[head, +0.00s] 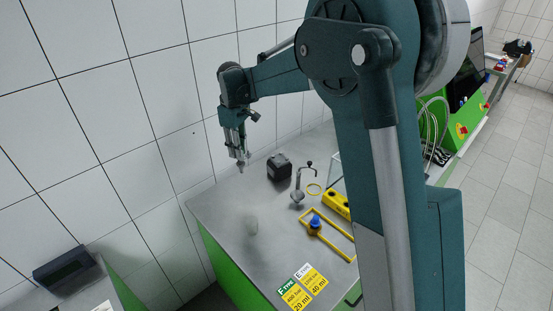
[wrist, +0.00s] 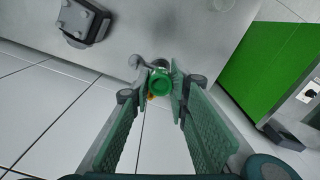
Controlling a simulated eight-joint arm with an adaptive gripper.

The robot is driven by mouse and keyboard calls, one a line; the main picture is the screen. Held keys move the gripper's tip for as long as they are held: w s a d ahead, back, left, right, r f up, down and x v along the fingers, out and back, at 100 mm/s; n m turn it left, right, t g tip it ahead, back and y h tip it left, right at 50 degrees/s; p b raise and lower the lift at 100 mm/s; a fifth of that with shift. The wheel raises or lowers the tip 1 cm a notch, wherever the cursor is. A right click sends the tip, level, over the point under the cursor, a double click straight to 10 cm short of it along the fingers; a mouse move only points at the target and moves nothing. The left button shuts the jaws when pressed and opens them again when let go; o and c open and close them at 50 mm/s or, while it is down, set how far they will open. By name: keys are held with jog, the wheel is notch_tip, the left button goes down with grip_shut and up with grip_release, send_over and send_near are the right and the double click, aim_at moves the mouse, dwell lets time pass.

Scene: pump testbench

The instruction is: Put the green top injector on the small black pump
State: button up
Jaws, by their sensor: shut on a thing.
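The green top injector (wrist: 160,82) shows in the wrist view between the fingertips of my gripper (wrist: 158,90), which is shut on it. In the head view my gripper (head: 241,164) points down above the far left part of the grey bench, and the injector is too small to make out clearly. The small black pump (head: 279,167) stands on the bench to the right of my gripper, apart from it. A dark grey block at the top left of the wrist view (wrist: 84,20) looks like this pump.
A tiled wall stands close behind my gripper. The bench's front left is mostly clear.

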jog(key=w+d+r, duration=0.2)
jog(key=w+d, duration=0.2)
jog(key=w+d+r, duration=0.2)
jog(key=w+d, duration=0.2)
jog(key=d, duration=0.1)
jog(key=w+d+r, duration=0.2)
jog(key=w+d, duration=0.3)
jog(key=shift+s+f, duration=0.1)
jog(key=shift+f+p, duration=0.3)
jog(key=shift+f, duration=2.75)
jog(key=shift+f, duration=1.85)
jog(key=shift+f, duration=0.2)
jog(key=o, duration=1)
